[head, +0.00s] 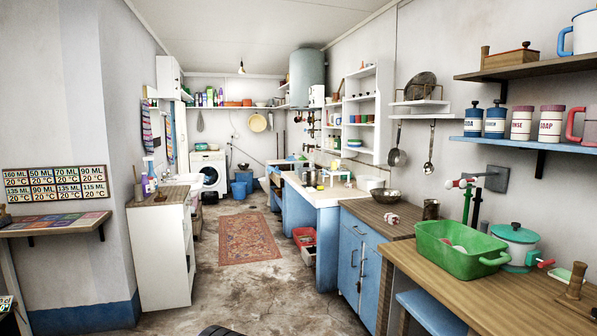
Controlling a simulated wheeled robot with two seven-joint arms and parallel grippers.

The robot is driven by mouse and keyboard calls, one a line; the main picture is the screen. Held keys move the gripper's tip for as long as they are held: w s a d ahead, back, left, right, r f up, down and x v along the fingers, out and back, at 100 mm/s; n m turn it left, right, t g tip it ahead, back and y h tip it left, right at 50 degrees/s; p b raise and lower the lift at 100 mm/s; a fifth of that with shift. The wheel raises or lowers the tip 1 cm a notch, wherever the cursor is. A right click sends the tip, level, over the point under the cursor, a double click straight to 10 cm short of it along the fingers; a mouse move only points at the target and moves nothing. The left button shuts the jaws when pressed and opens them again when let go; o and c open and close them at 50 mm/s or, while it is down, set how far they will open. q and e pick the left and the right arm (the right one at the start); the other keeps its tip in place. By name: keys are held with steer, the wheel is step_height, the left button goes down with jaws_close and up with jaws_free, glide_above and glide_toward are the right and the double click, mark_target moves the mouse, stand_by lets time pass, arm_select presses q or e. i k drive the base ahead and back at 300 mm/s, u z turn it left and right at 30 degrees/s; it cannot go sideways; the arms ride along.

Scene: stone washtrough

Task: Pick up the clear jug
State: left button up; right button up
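I cannot make out a clear jug anywhere in the head view. Small items on the far stone-topped counter (322,197) are too small to tell apart. Neither of my grippers is in view.
A green tub (461,250) and a lidded pot (515,243) stand on the wooden worktop (520,300) at right. A metal bowl (385,195) sits on the blue cabinet (357,262). A white cabinet (160,255) stands at left.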

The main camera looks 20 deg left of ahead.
mark_target(297, 164)
steer(key=u, duration=0.4)
steer(key=i, duration=0.95)
steer(key=u, duration=1)
steer(key=i, duration=2.6)
steer(key=z, duration=0.5)
steer(key=i, duration=1.45)
steer(key=u, duration=0.45)
steer(key=i, duration=2.6)
steer(key=z, duration=0.75)
